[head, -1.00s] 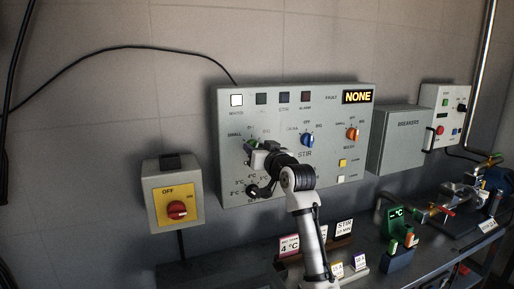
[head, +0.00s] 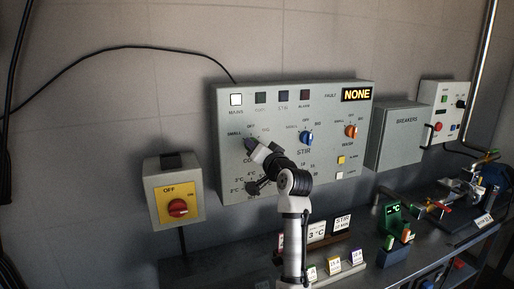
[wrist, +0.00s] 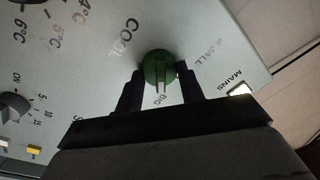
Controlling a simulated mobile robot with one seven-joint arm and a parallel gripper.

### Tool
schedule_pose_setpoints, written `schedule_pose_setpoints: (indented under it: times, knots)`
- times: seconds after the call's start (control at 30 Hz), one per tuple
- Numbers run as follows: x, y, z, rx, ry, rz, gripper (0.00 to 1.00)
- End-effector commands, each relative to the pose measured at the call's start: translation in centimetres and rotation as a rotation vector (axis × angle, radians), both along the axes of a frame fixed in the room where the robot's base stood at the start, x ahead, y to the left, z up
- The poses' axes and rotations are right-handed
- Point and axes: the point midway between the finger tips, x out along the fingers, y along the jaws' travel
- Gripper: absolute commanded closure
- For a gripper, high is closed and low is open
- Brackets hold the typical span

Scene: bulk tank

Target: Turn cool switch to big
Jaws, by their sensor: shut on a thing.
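The cool switch is a green knob (wrist: 158,66) on the grey control panel (wrist: 75,95), seen in the wrist view with COOL, SMALL and BIG printed round it. My gripper (wrist: 157,77) is shut on this knob, one dark finger on each side. A pale line on the knob lies on the side towards the BIG label. In the head view my gripper (head: 250,143) reaches the panel's left part, above the COOL lettering, and mostly hides the knob.
A blue STIR knob (head: 306,138) and an orange knob (head: 351,131) sit to the right on the panel. A red main switch (head: 178,208) on a box is at lower left. The fault display (head: 357,95) reads NONE. A bench with cards and fittings lies below.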

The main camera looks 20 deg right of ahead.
Motion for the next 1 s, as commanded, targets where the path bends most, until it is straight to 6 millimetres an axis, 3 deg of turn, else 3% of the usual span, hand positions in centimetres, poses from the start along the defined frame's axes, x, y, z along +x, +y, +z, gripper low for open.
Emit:
schedule_pose_setpoints:
  times: [0.33,0.37,0.5,0.83,1.0]
  knots:
    - [0.0,0.0,-0.1,0.005,0.001,0.001,0.85]
    - [0.0,0.0,-0.1,0.005,0.001,0.001,0.58]
    - [0.0,0.0,0.0,0.004,0.0,0.0,0.4]
    - [-0.3,-0.1,-0.1,0.003,-0.001,0.0,0.4]
    - [-2.5,-0.3,-0.4,0.002,-0.002,-0.002,0.4]
